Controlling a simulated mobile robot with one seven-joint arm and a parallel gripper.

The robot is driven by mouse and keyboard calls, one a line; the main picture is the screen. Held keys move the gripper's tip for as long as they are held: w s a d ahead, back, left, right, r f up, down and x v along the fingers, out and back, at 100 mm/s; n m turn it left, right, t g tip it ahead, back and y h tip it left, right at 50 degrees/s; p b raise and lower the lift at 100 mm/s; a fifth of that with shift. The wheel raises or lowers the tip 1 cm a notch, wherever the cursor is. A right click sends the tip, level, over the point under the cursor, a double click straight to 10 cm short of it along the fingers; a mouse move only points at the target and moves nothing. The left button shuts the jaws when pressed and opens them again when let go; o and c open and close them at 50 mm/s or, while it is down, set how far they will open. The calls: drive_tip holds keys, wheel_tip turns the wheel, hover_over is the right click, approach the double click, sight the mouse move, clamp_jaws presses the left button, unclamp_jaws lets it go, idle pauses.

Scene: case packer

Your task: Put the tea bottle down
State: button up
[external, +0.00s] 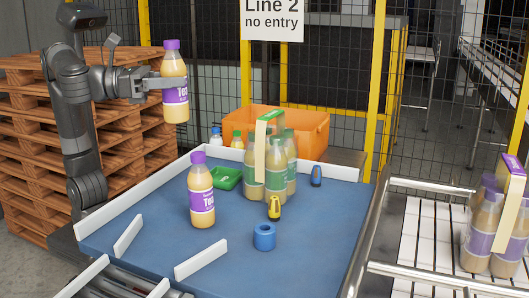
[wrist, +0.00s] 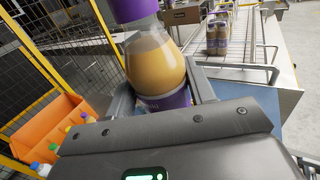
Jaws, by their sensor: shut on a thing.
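A tea bottle (external: 175,88) with a purple cap and purple label is in my gripper (external: 158,84), held upright well above the left side of the blue table. In the wrist view the bottle (wrist: 155,60) stands between the two fingers of my gripper (wrist: 165,95), which are shut on it. Its lower part is hidden behind the gripper body there. A second bottle of the same kind (external: 202,192) stands upright on the blue table (external: 150,240).
On the table are a green-labelled bottle pack (external: 270,165), a green tray (external: 226,178), a blue ring (external: 264,237) and a yellow-black tool (external: 274,208). White rails (external: 201,260) edge it. An orange crate (external: 300,128) stands behind; a purple pack (external: 490,228) is at right.

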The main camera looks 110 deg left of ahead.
drive_tip(key=w+a+r+h, duration=0.1)
drive_tip(key=w+a, duration=0.9)
drive_tip(key=a, duration=0.3)
drive_tip(key=w+a, duration=1)
drive_tip(key=a, duration=0.2)
drive_tip(key=a+f+m+t+h, duration=0.2)
drive_tip(key=a+m+h, duration=0.1)
drive_tip(key=a, duration=2.8)
drive_tip(key=f, duration=3.9)
drive_tip(key=shift+w, duration=0.35)
drive_tip(key=shift+f, duration=0.15)
drive_tip(key=o, duration=1.2)
drive_tip(key=shift+c, duration=0.2)
